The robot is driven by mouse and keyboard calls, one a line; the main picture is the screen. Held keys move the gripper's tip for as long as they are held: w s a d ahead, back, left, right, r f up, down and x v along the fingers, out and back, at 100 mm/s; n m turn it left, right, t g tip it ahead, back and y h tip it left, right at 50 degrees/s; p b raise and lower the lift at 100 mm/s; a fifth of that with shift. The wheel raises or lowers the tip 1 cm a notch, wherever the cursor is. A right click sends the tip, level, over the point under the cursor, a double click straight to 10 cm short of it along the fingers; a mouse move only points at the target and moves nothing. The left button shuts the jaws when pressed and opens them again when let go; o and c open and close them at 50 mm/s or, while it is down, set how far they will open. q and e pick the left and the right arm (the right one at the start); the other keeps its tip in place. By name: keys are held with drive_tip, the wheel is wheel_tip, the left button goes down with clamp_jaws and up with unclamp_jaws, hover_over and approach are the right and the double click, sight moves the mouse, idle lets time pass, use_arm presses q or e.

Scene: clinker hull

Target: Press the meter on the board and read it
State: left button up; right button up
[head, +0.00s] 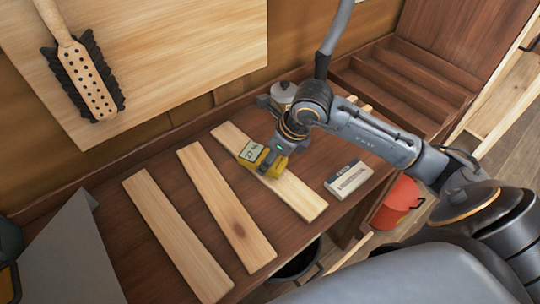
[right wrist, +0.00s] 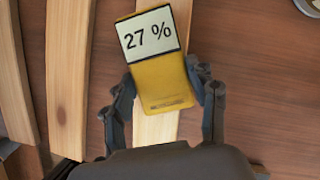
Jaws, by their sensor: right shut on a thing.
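A yellow meter (head: 267,164) is in my right gripper (head: 274,152), over the rightmost of three pale boards (head: 301,197). In the right wrist view, the meter (right wrist: 165,80) has a white display that reads 27 %. The fingers of my right gripper (right wrist: 164,98) are on both sides of the meter's body. The board (right wrist: 155,127) shows below the meter. The meter looks to be at the board's face, but its contact end is hidden, so I cannot tell if it touches. My left gripper is not in view.
Two more boards (head: 227,207) (head: 178,235) lie to the left on the brown bench. A small white box (head: 348,179) lies right of the metered board. A metal tin (head: 284,92) stands behind my gripper. A red bucket (head: 397,203) is below the bench's right side.

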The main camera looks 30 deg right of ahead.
drive_tip(key=shift+s+f, duration=0.15)
drive_tip(key=shift+f, duration=0.1)
drive_tip(key=shift+r+p, duration=2.45)
drive_tip(key=shift+r, duration=1.75)
